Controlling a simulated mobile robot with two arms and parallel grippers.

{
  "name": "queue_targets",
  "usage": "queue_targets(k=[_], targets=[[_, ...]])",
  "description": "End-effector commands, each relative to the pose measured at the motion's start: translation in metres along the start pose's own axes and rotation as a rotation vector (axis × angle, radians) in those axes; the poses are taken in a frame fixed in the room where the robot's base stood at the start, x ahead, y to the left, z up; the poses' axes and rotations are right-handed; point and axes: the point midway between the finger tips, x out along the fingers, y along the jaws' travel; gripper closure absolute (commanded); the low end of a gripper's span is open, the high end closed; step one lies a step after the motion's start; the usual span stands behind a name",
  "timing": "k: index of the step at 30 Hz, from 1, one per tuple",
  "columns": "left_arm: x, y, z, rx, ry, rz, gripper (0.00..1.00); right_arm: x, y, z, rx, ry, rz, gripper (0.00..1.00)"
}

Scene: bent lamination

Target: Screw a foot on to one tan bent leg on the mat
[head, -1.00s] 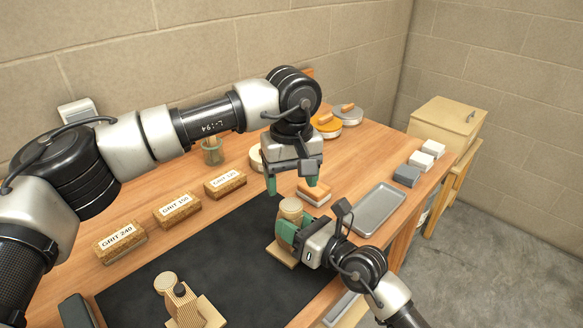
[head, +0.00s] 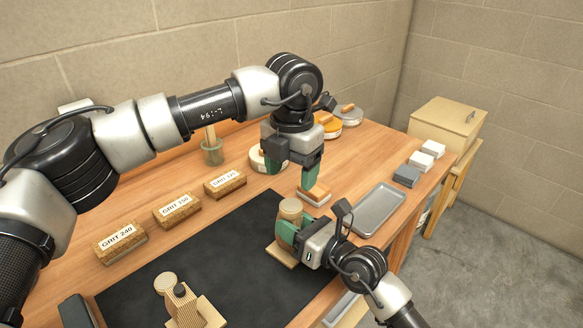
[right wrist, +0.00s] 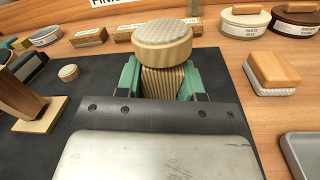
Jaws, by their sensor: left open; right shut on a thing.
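A tan laminated bent leg (right wrist: 165,82) stands upright on the dark mat (head: 215,255), with a round foot (right wrist: 163,45) on its top end. The foot also shows in the head view (head: 291,207), and I cannot tell how tightly it is seated. My right gripper (head: 287,231) is shut on the leg just below the foot; its green fingers show on both sides in the right wrist view. My left gripper (head: 292,178) is open and empty, above and apart from the foot, fingers pointing down. Another laminated leg (head: 182,305) is at the mat's near left, with a round disc (head: 165,282) beside it.
Several labelled grit blocks (head: 177,210) line the mat's back edge. A sanding block (head: 314,195) lies close behind the held leg. A metal tray (head: 379,210) is to the right. A jar (head: 212,153) and round tins (head: 346,115) stand farther back.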

Motion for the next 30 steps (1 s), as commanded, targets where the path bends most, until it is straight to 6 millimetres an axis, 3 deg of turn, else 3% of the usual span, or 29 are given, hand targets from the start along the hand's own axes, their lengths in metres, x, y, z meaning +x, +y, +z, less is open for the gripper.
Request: queue_targets(k=[6,20,30], targets=[[-0.002,0.000,0.000,-0.207,0.000,0.000,0.32,0.000,0.000,-0.005,0.008,0.010,0.001,1.00],[0.001,0.000,0.000,-0.236,0.001,0.000,0.32,0.000,0.000,-0.005,0.008,0.010,0.001,1.00],[0.047,0.000,0.000,-0.235,0.003,-0.002,0.32,0.000,0.000,-0.004,0.008,0.010,0.001,1.00]])
